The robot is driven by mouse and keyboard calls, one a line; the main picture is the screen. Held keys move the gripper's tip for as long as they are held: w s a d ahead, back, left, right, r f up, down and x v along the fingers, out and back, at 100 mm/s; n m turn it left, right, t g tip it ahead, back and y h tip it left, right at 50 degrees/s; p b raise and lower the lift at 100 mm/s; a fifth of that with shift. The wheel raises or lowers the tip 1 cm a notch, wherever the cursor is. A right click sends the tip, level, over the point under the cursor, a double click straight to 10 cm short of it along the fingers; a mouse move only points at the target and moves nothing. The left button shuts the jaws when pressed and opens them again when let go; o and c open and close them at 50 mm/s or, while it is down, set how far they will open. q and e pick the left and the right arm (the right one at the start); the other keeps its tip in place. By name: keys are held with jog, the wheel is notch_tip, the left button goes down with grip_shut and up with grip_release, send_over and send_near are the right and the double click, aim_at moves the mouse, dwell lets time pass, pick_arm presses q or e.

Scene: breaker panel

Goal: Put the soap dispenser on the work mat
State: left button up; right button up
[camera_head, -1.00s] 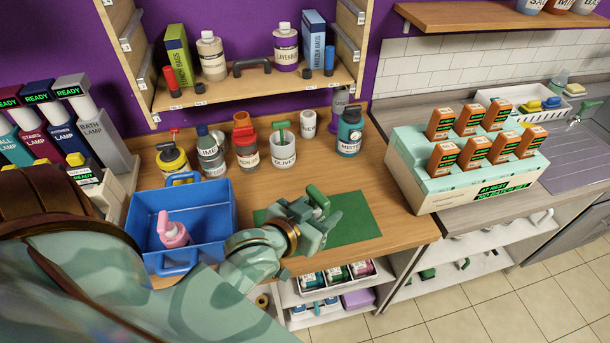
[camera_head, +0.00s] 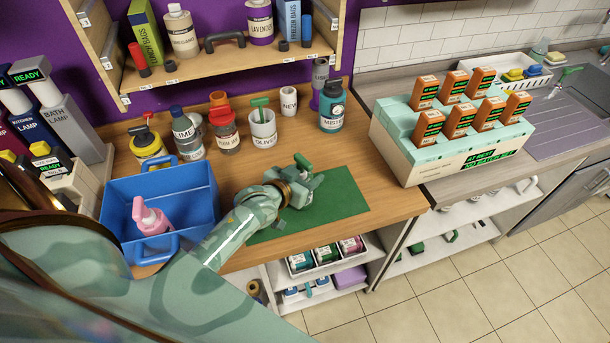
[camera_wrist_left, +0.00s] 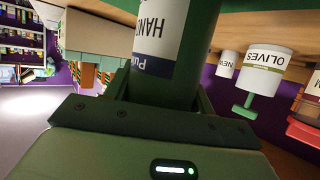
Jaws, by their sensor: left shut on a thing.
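The soap dispenser, a green bottle with a white and navy label reading "HAND" in the left wrist view (camera_wrist_left: 172,45), is held between the jaws of my left gripper (camera_wrist_left: 160,95). In the head view my left gripper (camera_head: 303,190) is over the green work mat (camera_head: 345,198), near its left part. Only the dispenser's green top (camera_head: 301,161) shows clearly there; my gripper hides most of the body. I cannot tell whether its base touches the mat. My right gripper is not in view.
A blue caddy (camera_head: 203,192) with a pink pump bottle (camera_head: 150,217) stands left of the mat. A white OLIVES pot (camera_head: 262,128), other jars and a teal bottle (camera_head: 331,108) stand behind. A box of orange packs (camera_head: 400,150) is at right. The mat's right part is clear.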

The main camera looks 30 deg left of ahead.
pick_arm(q)
jog(key=o, duration=1.2)
jog(key=shift+o, duration=0.2)
jog(key=shift+s+r, duration=0.2)
jog(key=shift+s, duration=0.15)
jog(key=p+v, duration=0.2)
jog(key=v, duration=0.9)
jog(key=shift+s, duration=0.15)
